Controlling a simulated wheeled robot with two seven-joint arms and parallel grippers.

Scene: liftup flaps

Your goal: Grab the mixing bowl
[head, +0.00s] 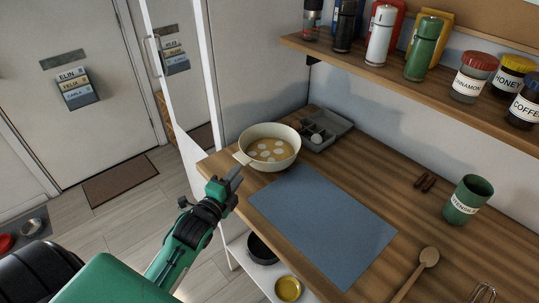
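The mixing bowl (283,152) is cream, with batter and pale round pieces inside. It stands upright at the far left of the wooden counter, and a small handle or spout points toward the lower left. My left gripper (236,176), green and black, is just below and left of the bowl, in front of the counter's left edge. It appears apart from the bowl, with nothing seen in it. Its fingers overlap in this view, so their opening is unclear. My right gripper is not in view.
A grey tray (334,122) sits right behind the bowl. A blue mat (322,222) lies in front of it. A green utensils cup (467,201) and a wooden spoon (415,273) are to the right. A shelf (390,75) with jars overhangs the back. A dark pan (262,250) sits below the counter.

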